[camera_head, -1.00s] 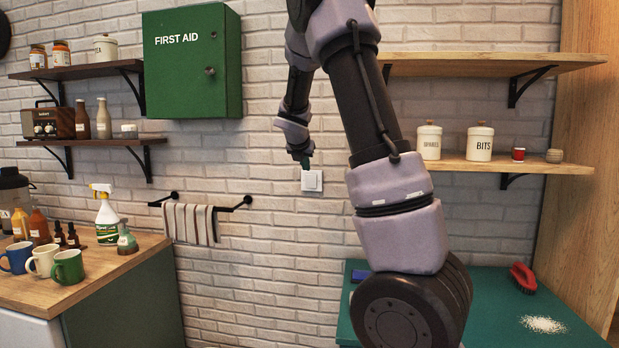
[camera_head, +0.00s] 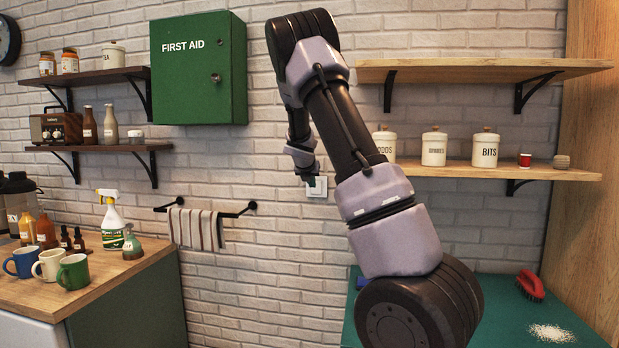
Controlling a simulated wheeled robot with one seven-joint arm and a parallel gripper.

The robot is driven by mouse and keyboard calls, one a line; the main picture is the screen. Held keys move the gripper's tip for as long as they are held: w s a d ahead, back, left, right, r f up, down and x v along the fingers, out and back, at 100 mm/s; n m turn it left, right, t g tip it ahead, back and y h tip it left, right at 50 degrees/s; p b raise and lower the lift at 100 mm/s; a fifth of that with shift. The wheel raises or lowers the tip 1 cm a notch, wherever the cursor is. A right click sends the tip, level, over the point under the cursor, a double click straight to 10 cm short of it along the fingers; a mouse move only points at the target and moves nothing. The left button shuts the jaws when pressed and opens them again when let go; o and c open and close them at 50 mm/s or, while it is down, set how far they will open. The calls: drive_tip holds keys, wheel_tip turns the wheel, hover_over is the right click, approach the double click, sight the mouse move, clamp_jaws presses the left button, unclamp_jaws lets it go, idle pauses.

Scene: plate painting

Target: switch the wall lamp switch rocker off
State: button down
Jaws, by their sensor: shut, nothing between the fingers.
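The wall lamp switch (camera_head: 318,192) is a small white square plate with a rocker on the brick wall, left of my arm. My gripper (camera_head: 312,184) is in front of it, with its dark green tip over the left part of the plate. The fingers are shut and hold nothing. The tip hides part of the rocker, so its position cannot be told. Whether the tip touches the rocker or is just short of it cannot be told either.
A green first aid cabinet (camera_head: 198,68) hangs to the upper left. A rail with a striped towel (camera_head: 197,228) is at the left. Wooden shelves with canisters (camera_head: 485,148) are at the right. A green table (camera_head: 480,325) stands below. The wall below the switch is clear.

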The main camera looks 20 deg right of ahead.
drive_tip(key=w+d, duration=0.2)
drive_tip(key=w, duration=0.1)
drive_tip(key=w+d, duration=0.1)
drive_tip(key=shift+w+f, duration=0.3)
drive_tip(key=shift+w+d+r, duration=0.15)
drive_tip(key=shift+w+d, duration=0.05)
drive_tip(key=shift+w, duration=0.05)
idle(0.4)
drive_tip(key=shift+r, duration=0.75)
